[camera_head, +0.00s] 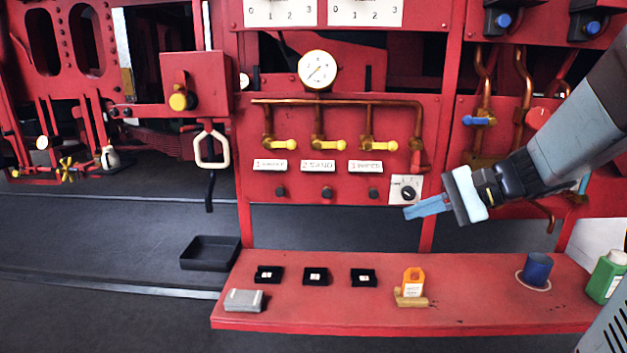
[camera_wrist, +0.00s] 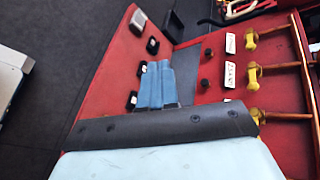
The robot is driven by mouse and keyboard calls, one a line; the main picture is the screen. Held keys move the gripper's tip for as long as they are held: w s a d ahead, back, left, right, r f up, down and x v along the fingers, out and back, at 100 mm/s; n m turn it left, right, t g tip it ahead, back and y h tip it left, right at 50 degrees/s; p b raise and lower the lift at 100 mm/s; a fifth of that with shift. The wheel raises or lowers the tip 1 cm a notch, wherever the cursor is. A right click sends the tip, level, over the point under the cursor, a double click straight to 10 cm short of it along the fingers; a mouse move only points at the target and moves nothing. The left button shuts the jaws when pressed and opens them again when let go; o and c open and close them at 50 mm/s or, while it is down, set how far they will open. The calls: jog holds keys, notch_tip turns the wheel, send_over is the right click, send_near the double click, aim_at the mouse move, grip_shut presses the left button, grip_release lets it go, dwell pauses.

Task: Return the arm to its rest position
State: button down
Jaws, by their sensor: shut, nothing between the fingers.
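My gripper (camera_head: 406,214) is at the right in the head view, its blue fingers pointing left, in front of the red panel (camera_head: 345,220) and just below the small selector knob (camera_head: 408,192). It is held above the red bench (camera_head: 330,310). The fingers are shut with nothing between them. In the wrist view, the blue fingers (camera_wrist: 157,66) lie side by side, with the bench and panel beyond them. My arm reaches in from the right edge of the head view.
The bench holds a grey block (camera_head: 244,300), several black holders (camera_head: 316,276), an orange tag (camera_head: 413,280), a blue cup (camera_head: 537,268) and a green bottle (camera_head: 605,277). A black tray (camera_head: 209,253) lies left. Yellow-handled valves (camera_head: 325,145) and a gauge (camera_head: 317,69) project from the panel.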

jog(key=s+d+n+t+h, duration=0.1)
jog(key=s+d+n+h, duration=0.2)
jog(key=s+n+h, duration=0.5)
jog(key=s+h, duration=0.3)
jog(key=shift+d+t+h, duration=0.4)
jog(key=shift+a, duration=0.1)
